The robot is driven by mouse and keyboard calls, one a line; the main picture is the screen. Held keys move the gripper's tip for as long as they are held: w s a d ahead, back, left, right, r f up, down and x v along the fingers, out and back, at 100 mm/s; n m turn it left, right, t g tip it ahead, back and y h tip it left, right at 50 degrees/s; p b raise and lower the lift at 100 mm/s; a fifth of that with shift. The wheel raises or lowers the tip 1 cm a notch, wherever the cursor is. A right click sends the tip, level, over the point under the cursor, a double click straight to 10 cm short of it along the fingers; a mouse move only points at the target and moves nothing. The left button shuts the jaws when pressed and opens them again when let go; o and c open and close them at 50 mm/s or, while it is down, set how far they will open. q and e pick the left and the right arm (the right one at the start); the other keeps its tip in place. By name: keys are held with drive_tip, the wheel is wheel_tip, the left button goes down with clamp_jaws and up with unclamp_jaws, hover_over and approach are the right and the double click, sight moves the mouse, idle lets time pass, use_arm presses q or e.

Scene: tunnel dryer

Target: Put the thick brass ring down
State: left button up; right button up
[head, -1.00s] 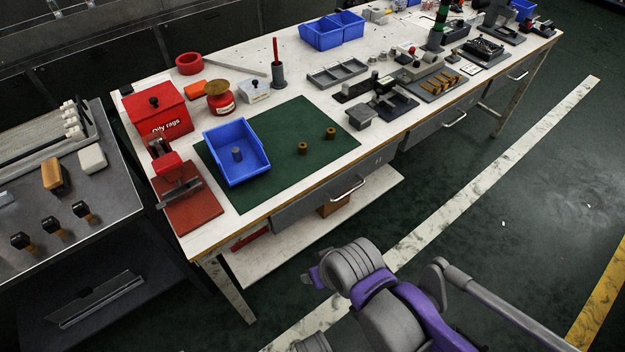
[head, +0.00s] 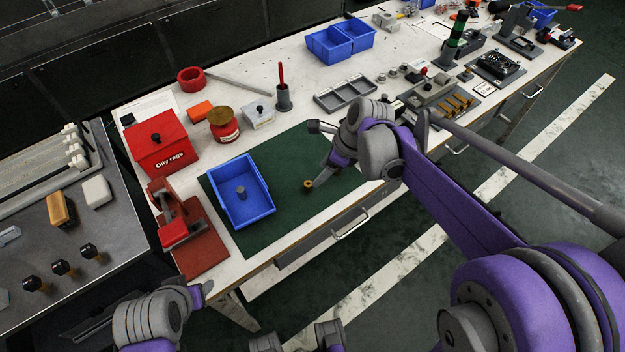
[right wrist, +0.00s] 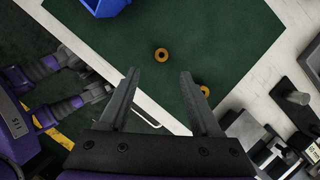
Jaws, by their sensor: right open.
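Two small brass rings lie apart on the green mat in the right wrist view: one ring (right wrist: 161,54) lies just past my fingertips, the other ring (right wrist: 205,90) beside one finger, partly covered. I cannot tell which is the thick one. In the head view only one brass ring (head: 308,186) shows; the other is hidden by my right arm. My right gripper (right wrist: 160,74) is open and empty, with its fingertips over the green mat (head: 285,222). My left gripper (head: 207,289) is low at the front left of the bench, its jaws unclear.
A blue bin (head: 268,208) with a grey cylinder (head: 241,193) inside stands left of the ring. A red vise-like tool (head: 174,232), an oily rags box (head: 160,146) and a red jar (head: 223,126) stand farther left. A grey divided tray (head: 345,92) lies behind the mat.

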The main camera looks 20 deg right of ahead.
sight(310, 184)
drive_tip(key=x, duration=0.2)
drive_tip(key=shift+a+f, duration=0.15)
drive_tip(key=shift+f, duration=0.2)
drive_tip(key=x, duration=0.5)
drive_tip(key=shift+w+f+b, duration=0.25)
drive_tip(key=shift+f+b, duration=0.1)
clamp_jaws()
